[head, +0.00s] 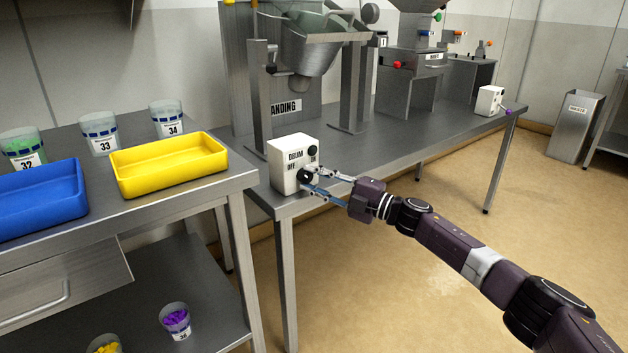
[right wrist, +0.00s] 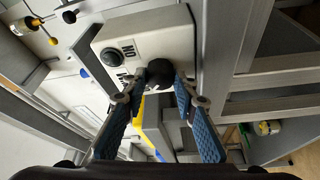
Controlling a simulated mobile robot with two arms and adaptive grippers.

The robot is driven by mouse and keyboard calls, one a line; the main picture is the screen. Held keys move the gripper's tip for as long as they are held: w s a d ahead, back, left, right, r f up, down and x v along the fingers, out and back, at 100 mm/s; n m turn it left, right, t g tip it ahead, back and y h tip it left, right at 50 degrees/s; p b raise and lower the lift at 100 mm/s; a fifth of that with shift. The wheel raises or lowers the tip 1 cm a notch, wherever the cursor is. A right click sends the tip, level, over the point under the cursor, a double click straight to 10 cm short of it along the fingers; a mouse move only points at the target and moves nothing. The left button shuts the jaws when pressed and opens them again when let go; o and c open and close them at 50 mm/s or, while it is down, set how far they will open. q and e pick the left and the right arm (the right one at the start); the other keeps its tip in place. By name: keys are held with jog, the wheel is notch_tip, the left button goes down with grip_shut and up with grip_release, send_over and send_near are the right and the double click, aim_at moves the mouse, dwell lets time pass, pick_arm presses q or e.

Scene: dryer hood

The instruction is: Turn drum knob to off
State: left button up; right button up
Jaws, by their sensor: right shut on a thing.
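The drum control box (head: 291,163) is white, marked DRUM, and stands at the near left end of the long steel table. Its black drum knob (head: 305,175) is low on the front face, by the OFF label; the knob also shows in the right wrist view (right wrist: 160,72). A second black button or knob (right wrist: 113,57) sits on the same face by the ON label. My right gripper (head: 311,180) is at the knob, its two fingers shut on it from either side. The fingers hide part of the labels, and I cannot tell the knob's exact setting. My left gripper is out of view.
A steel drum (head: 308,52) hangs in its stand behind the box. A yellow tray (head: 168,180) and a blue tray (head: 40,215) lie on the left table beside labelled cups (head: 101,140). Another white box (head: 489,101) stands at the table's far end.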

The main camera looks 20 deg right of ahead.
jog(key=o, duration=1.2)
jog(key=shift+c, duration=0.2)
jog(key=shift+s+d+f, duration=0.15)
jog(key=shift+s+d, duration=0.2)
jog(key=r+v, duration=0.1)
jog(key=v, duration=1)
jog(key=shift+f, duration=0.4)
jog(key=shift+s, duration=0.1)
